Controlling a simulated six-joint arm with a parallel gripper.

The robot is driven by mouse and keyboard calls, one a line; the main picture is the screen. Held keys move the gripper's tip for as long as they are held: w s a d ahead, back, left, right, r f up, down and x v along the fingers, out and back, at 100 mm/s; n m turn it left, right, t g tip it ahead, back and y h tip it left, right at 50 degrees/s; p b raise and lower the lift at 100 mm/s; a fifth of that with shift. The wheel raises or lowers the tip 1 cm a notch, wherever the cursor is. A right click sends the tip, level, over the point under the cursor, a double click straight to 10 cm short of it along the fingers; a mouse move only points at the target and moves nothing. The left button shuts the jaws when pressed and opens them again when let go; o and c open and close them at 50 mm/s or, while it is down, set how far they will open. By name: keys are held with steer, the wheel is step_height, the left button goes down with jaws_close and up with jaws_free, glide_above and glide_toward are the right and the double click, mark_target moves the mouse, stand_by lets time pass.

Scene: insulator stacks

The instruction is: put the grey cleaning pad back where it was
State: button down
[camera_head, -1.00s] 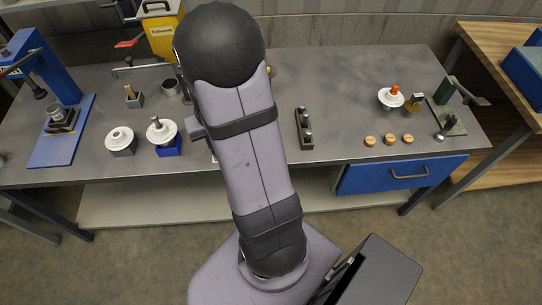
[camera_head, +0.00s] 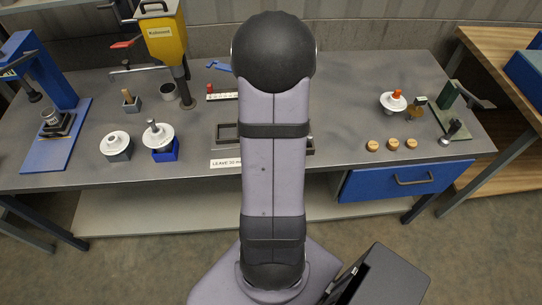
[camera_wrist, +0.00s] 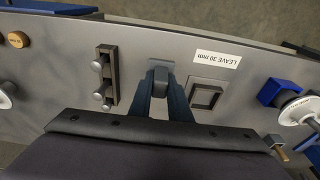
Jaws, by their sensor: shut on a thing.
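In the wrist view my gripper (camera_wrist: 161,88) points down over the grey bench. Its fingers are close together on a small grey piece (camera_wrist: 159,74), which looks like the grey cleaning pad. The fingers cover part of it, and I cannot tell whether it touches the bench. In the head view my arm hides the gripper and pad.
A dark rack with metal pins (camera_wrist: 107,78) stands left of the gripper in the wrist view. White insulators on a blue block (camera_head: 164,152) and grey block (camera_head: 117,148) stand at left. Round wooden discs (camera_head: 392,144) lie at right. Bench between rack and discs is clear.

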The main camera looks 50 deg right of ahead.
steer(key=shift+f+p, duration=0.95)
steer(key=shift+f, duration=3.9)
steer(key=shift+f, duration=0.1)
steer(key=shift+f, duration=0.1)
steer(key=c, duration=1.6)
jaws_free()
steer(key=shift+c, duration=0.2)
steer(key=r, duration=0.4)
steer(key=s+a+r+b, duration=0.1)
steer(key=r, duration=0.7)
steer(key=shift+s+a+r+b, duration=0.15)
steer(key=shift+a+b, duration=0.05)
steer(key=shift+b, duration=0.1)
